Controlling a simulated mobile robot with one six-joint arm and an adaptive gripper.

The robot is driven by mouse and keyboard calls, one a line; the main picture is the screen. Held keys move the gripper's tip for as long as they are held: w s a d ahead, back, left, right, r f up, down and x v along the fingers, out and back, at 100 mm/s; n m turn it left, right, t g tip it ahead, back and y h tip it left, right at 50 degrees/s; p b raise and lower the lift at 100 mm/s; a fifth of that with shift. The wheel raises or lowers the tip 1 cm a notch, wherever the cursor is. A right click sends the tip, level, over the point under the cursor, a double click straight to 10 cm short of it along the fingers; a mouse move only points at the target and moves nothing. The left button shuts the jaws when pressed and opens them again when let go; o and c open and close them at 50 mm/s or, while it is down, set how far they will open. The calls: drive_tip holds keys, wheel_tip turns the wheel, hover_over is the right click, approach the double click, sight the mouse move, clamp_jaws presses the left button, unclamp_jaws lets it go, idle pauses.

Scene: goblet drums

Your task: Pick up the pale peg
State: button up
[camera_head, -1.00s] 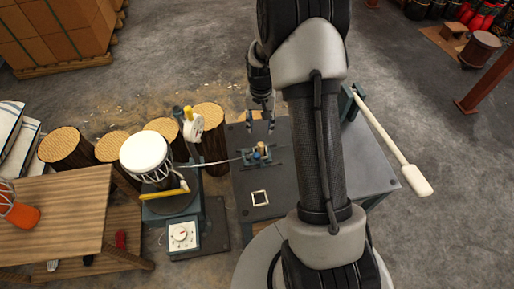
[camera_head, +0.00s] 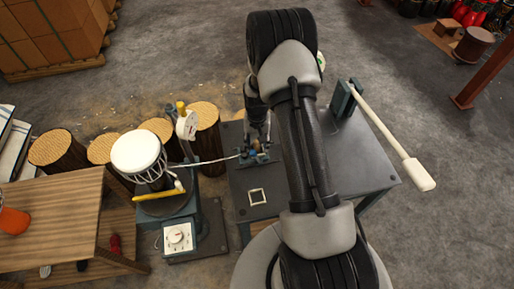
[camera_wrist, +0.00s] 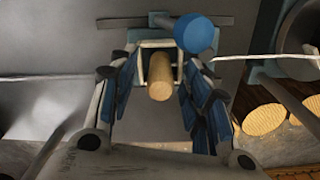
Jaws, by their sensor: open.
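The pale peg (camera_wrist: 160,78) is a short tan wooden cylinder, seen nearly end-on in the wrist view. It sits at a small fixture with a pale square frame and a blue ball (camera_wrist: 195,33). My gripper (camera_wrist: 158,88) is open, with its blue-padded fingers on either side of the peg and gaps visible between. In the head view my gripper (camera_head: 257,137) is low over the blue-green fixture (camera_head: 256,157) on the dark bench (camera_head: 300,185). The peg is not clearly visible there; my gripper and arm cover much of that spot.
A thin pale cord (camera_head: 210,161) runs from the fixture to the drum stand on the left, which holds a white-topped goblet drum (camera_head: 138,152). A small pale square frame (camera_head: 257,197) lies on the bench. A long-handled lever (camera_head: 392,140) juts out right.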

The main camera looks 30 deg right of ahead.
drive_tip(key=shift+c, duration=0.3)
drive_tip(key=c, duration=0.9)
